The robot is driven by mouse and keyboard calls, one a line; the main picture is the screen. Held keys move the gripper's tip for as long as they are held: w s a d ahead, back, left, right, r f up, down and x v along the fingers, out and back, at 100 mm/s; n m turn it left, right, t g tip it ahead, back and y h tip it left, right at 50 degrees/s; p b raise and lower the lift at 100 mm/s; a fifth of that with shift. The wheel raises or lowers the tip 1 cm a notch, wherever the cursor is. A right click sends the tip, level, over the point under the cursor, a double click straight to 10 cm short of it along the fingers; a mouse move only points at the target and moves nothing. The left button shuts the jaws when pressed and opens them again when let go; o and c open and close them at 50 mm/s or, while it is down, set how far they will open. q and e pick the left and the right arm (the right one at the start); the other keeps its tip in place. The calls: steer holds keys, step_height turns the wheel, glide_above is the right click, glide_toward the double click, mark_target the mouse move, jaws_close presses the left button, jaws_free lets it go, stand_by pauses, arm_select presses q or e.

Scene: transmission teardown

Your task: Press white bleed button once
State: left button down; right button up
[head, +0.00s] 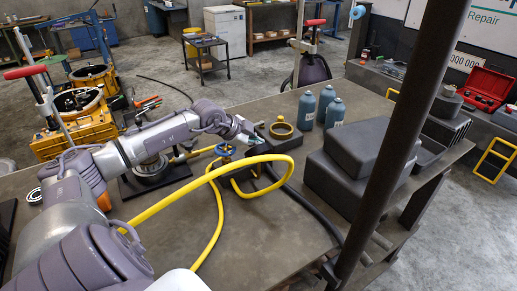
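My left arm reaches in from the left across the bench (262,228). Its gripper (246,131) is over the back middle of the bench, close to the small dark block with a brass ring (281,130). The fingers are small and partly merge with the parts behind, so I cannot tell if they are open or touching anything. I cannot make out a white bleed button; it may be hidden by the arm or too small. A blue handwheel (224,150) sits just left of and below the gripper. My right gripper is not in view.
A yellow hose (222,174) arches over the bench, and a black hose (312,203) runs to the right. Several blue-grey bottles (306,110) and dark grey cases (350,160) stand at the right. A dark post (390,150) crosses the right side. The front middle is mostly clear.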

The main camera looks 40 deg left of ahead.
arm_select(q)
steer(key=shift+s+d+f+b, duration=0.1)
steer(key=shift+s+f+b, duration=0.1)
steer(key=shift+f, duration=0.2)
steer(key=shift+s+d+f+b, duration=0.1)
steer(key=shift+f+b, duration=0.05)
steer(key=shift+f, duration=0.25)
stand_by(0.4)
steer(key=shift+r, duration=0.15)
steer(key=shift+w+r+p, duration=0.15)
steer(key=shift+r+p, duration=0.3)
steer(key=shift+p, duration=0.05)
steer(key=shift+a, duration=0.1)
steer(key=shift+r, duration=0.35)
steer(key=shift+w+r+p, duration=0.1)
steer(key=shift+r+p, duration=1.6)
steer(key=shift+r, duration=0.95)
steer(key=shift+a, duration=0.1)
steer(key=shift+f, duration=0.1)
